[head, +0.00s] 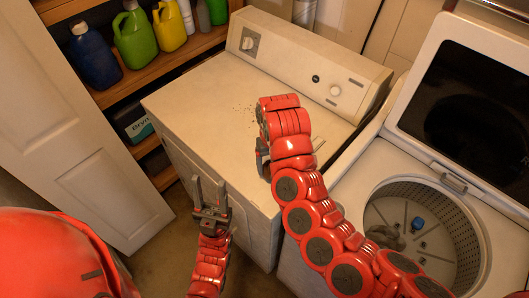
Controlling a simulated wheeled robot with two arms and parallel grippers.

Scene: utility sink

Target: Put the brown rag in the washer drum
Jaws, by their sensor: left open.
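The top-loading washer at the right has its lid up, and its drum (465,232) is open to view. A grey-brown crumpled lump (385,238) lies in the drum beside a small blue thing (417,224). I cannot tell whether this lump is the brown rag; no other rag shows. My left gripper (209,186) is open and empty, in front of the white dryer and well left of the drum. My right gripper (262,156) is by the dryer's front top edge, mostly hidden by its own arm, and its jaws cannot be made out.
The white dryer (195,100) stands left of the washer, with dark specks on its bare top. Shelves (165,58) at the upper left hold several bottles and a dark box (133,122). A white door (75,140) stands at the left. My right arm crosses the washer's front left.

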